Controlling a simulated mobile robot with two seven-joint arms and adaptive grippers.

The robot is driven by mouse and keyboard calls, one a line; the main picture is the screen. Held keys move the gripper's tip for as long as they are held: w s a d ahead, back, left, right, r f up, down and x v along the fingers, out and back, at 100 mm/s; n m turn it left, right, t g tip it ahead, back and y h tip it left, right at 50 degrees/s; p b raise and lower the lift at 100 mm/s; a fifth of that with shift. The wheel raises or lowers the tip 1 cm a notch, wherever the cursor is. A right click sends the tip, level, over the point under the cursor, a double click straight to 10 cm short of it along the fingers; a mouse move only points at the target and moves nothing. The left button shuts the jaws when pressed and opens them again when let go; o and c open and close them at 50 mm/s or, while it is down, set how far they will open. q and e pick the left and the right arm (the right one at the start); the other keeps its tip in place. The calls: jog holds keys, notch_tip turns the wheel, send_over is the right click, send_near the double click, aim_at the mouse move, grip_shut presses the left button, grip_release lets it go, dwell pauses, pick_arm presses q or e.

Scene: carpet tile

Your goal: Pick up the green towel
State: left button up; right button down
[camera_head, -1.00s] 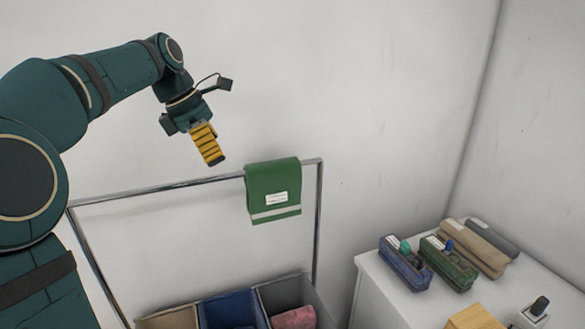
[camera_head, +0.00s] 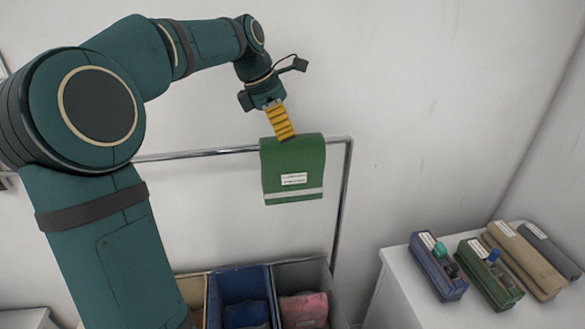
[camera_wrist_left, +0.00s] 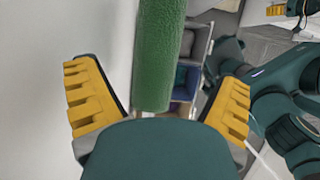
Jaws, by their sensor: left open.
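The green towel (camera_head: 293,170) hangs folded over the metal rail (camera_head: 200,154), with a white label and a pale stripe on its front. My left gripper (camera_head: 287,136) is just above the towel's top edge, pointing down. In the left wrist view the towel's folded top (camera_wrist_left: 160,55) lies between the two yellow fingers, which are spread apart with gaps on both sides. Part of my right gripper (camera_wrist_left: 276,10) shows small at the top right of that view; its jaw opening cannot be made out.
Below the rail are a blue bin (camera_head: 240,286) and a grey bin (camera_head: 303,275) holding cloths. At right, a white table (camera_head: 395,300) bears a blue case (camera_head: 438,268), a green case (camera_head: 490,283) and a tan roll (camera_head: 524,260). A wall stands behind the rail.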

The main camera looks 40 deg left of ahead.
aim_at(292, 148)
pick_arm(q)
jog(key=shift+a+b+x, duration=0.2)
jog(key=shift+b+x, duration=0.1)
jog(key=shift+x, duration=2.7)
jog(key=shift+f, duration=0.15)
jog(key=shift+c, duration=0.2)
jog(key=c, duration=1.3)
